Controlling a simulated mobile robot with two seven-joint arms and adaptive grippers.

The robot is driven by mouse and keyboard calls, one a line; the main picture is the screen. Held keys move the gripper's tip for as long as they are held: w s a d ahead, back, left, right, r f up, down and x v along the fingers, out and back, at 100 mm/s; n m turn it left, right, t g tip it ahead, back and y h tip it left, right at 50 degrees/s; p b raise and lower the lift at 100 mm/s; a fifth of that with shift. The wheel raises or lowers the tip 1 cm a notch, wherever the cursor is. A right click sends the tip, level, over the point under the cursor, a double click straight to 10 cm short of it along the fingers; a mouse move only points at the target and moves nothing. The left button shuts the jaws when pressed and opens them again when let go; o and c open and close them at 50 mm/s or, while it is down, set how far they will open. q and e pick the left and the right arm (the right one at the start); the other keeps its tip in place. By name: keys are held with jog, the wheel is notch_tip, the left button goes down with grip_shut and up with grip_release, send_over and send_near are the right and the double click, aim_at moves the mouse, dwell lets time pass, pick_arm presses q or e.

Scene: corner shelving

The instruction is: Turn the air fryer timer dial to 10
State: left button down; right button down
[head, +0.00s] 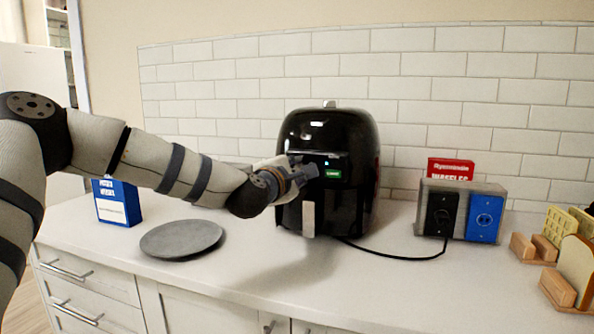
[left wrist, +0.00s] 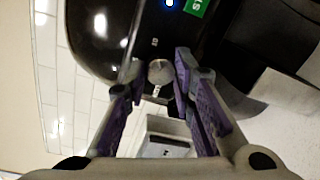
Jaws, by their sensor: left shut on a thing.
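The black air fryer (head: 345,128) stands upright on the counter, its front facing me. A green start label (head: 333,174) and a small blue light show on its front panel. My left gripper (head: 314,172) reaches in from the left to that panel and covers the timer dial in the head view. In the left wrist view, the round grey timer dial (left wrist: 160,72) sits between the fingertips of my left gripper (left wrist: 159,68), which is shut on it. Its pointer and setting cannot be read. My right gripper is not in view.
A grey plate (head: 181,239) and a blue box (head: 118,203) are on the left of the counter (head: 250,280). A toaster (head: 462,190) with a red waffle box (head: 450,168) behind it and bread in wooden holders are on the right. The fryer's handle (head: 308,218) juts out below my gripper.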

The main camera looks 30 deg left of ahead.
pick_arm(q)
jog(key=shift+f, duration=0.1)
dwell(0.4)
jog(key=c, duration=1.3)
grip_release()
jog(key=shift+a, duration=0.1)
jog(key=shift+c, duration=0.2)
jog(key=v, duration=1.2)
